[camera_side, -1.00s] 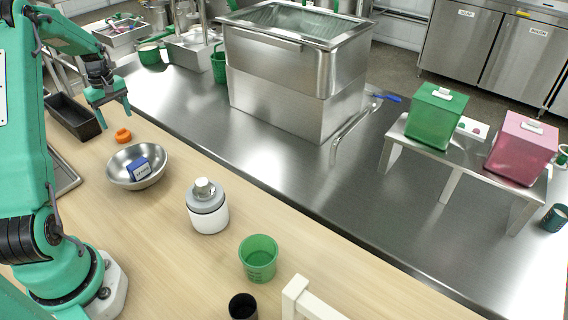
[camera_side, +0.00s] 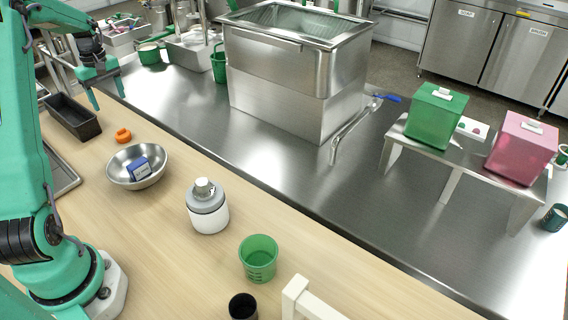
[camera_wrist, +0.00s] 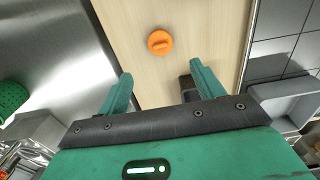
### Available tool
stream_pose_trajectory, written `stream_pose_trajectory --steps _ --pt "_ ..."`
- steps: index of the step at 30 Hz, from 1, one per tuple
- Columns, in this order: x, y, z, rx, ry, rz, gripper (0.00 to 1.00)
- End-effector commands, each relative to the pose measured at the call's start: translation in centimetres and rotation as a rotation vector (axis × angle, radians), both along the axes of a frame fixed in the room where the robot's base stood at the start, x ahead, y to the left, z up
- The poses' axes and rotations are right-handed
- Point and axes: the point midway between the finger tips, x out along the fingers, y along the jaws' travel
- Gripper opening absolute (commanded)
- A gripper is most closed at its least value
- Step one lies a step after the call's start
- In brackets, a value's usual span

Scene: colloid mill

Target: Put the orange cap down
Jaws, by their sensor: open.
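The orange cap (camera_side: 123,135) lies on the wooden counter, behind the steel bowl and near the counter's edge with the steel table. In the wrist view the orange cap (camera_wrist: 160,42) lies flat on the wood, ahead of my fingertips and apart from them. My gripper (camera_side: 108,92) is open and empty, raised above and behind the cap in the side view. Its two green fingers (camera_wrist: 160,82) are spread wide in the wrist view, with nothing between them but bare surface and part of a dark tray.
A steel bowl (camera_side: 122,172) with a blue labelled block (camera_side: 141,169) stands near the cap. A black tray (camera_side: 72,118) lies to its left. A white-and-grey jar (camera_side: 207,212) and a green cup (camera_side: 258,264) stand further right. Wood around the cap is clear.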

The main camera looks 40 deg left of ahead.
Motion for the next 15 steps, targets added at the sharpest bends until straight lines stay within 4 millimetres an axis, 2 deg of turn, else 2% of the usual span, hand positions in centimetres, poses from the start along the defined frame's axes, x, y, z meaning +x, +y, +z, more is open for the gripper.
stream_pose_trajectory --steps 8,11,15 --pt "0.2 -0.5 0.4 0.004 -0.003 -0.017 0.67" --pt "0.7 -1.6 1.3 0.014 -0.011 -0.053 0.67" --pt "1.6 -4.4 3.2 0.035 -0.03 -0.14 0.67"
